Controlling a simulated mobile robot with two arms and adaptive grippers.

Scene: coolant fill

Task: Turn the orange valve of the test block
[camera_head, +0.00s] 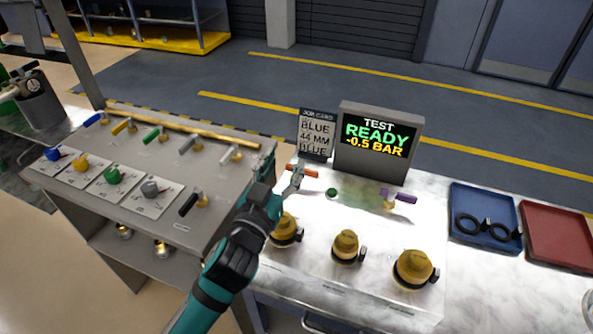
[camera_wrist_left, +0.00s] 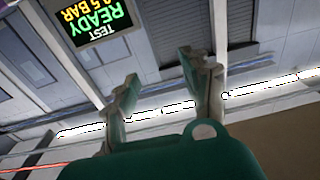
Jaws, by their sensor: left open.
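The orange valve (camera_head: 308,172) is a short orange handle at the back left of the white test block (camera_head: 318,225), in front of the job card. My left gripper (camera_head: 283,164) is open over the block's left back corner. Its right finger overlaps the left end of the orange handle in the head view; I cannot tell whether they touch. The valve's stem is hidden behind this finger. In the left wrist view the fingers (camera_wrist_left: 162,80) stand apart with nothing between them, and the orange valve does not show. My right gripper is not in view.
A display (camera_head: 378,140) reads TEST READY -0.5 BAR beside a job card (camera_head: 317,135). A blue tray (camera_head: 465,192) holds black rings; a red tray (camera_head: 545,215) sits right.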

